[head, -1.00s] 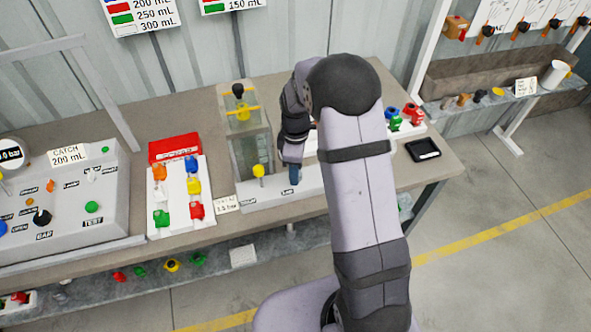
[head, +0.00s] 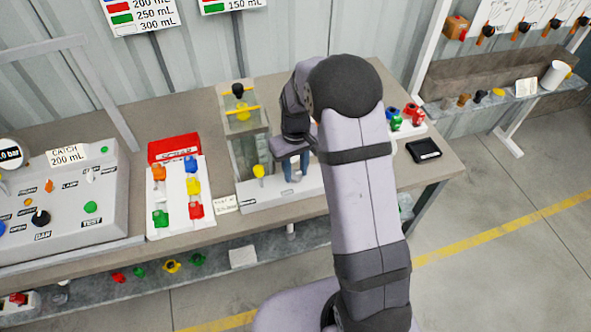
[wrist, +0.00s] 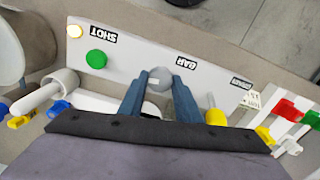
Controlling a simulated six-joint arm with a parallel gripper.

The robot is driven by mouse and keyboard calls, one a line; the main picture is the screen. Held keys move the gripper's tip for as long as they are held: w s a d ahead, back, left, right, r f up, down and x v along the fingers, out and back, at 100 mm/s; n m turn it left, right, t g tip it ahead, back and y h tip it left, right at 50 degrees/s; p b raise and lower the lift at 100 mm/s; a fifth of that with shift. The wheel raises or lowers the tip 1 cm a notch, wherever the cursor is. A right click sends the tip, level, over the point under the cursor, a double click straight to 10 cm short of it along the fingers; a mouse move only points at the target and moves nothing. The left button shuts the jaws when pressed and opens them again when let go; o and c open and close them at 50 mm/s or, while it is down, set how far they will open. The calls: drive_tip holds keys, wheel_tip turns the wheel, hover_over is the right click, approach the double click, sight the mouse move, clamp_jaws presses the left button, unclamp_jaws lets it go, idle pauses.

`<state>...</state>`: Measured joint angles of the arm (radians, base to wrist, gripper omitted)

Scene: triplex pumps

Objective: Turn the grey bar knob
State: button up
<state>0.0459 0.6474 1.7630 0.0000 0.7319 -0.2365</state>
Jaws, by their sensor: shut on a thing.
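The grey bar knob (wrist: 160,78) stands on the pale panel (wrist: 120,55) beside the "BAR" label (wrist: 187,62) in the wrist view. My gripper (wrist: 160,82) has its two blue fingers on either side of the knob and is shut on it. In the head view my gripper (head: 295,175) is at the front panel of the middle pump unit, to the right of a yellow knob (head: 259,171). The knob is mostly hidden there by the fingers. Its pointing direction is hard to tell.
A green button (wrist: 96,59) labelled "SHOT" and a yellow-tipped knob (wrist: 215,117) flank the knob. A stand of coloured valves (head: 178,190) is left of the pump unit. Another console with a black knob (head: 40,217) stands further left. A black tray (head: 423,150) lies at right.

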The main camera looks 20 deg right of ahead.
sight(296, 174)
drive_tip(key=m, duration=0.5)
drive_tip(key=shift+m, duration=0.3)
drive_tip(key=m, duration=0.4)
drive_tip(key=shift+r, duration=0.1)
drive_tip(key=m, duration=0.5)
drive_tip(key=shift+w, duration=0.1)
drive_tip(key=m, duration=0.4)
drive_tip(key=shift+m, duration=0.3)
drive_tip(key=o, duration=0.8)
drive_tip(key=shift+b, duration=0.3)
drive_tip(key=shift+r+b, duration=1.05)
drive_tip(key=shift+r, duration=2.6)
